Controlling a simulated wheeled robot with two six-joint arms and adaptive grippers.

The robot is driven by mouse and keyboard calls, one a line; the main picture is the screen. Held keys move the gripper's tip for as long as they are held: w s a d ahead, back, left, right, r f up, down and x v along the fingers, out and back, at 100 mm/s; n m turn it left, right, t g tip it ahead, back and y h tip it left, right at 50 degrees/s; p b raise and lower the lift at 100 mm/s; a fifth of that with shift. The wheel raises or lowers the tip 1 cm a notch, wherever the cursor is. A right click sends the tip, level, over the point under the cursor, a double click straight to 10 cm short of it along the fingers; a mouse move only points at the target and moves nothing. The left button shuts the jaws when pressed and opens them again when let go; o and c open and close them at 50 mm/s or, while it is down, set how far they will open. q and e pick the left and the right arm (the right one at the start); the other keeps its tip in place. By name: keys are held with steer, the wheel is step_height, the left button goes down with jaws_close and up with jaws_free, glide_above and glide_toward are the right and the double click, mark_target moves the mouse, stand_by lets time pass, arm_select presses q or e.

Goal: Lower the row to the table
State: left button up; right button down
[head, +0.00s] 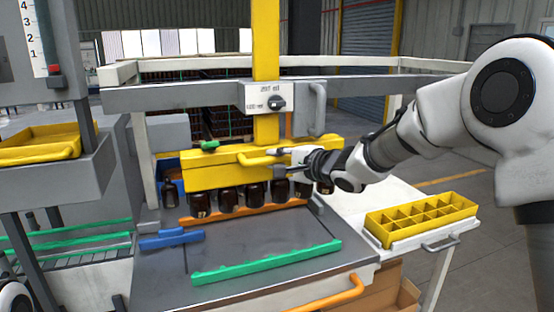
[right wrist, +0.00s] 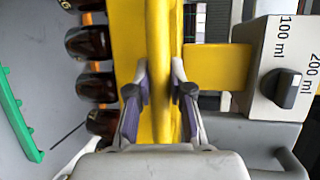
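A row of dark amber bottles (head: 228,198) hangs under a yellow beam (head: 205,172) on a yellow post. The bottles also show at the left of the right wrist view (right wrist: 88,42). An orange rail (head: 240,212) runs along their bases, and I cannot tell whether they touch the grey table (head: 255,245). My right gripper (head: 284,153) is at the beam's yellow handle (head: 255,161). In the right wrist view its two fingers (right wrist: 159,78) lie close against both sides of the handle bar (right wrist: 160,40), closed on it. My left gripper is not in view.
A knob box (head: 268,98) marked in ml sits on the grey crossbar above. A green rail (head: 268,262) and a blue block (head: 171,239) lie on the table in front. A yellow divided tray (head: 420,220) stands at right on a white surface.

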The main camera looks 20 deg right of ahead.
step_height(320, 180, down, 21)
steer(key=b, duration=0.5)
steer(key=shift+s+b, duration=0.15)
steer(key=shift+b, duration=0.15)
steer(key=shift+f, duration=0.15)
steer(key=c, duration=1.1)
jaws_free()
steer(key=shift+o, duration=0.2)
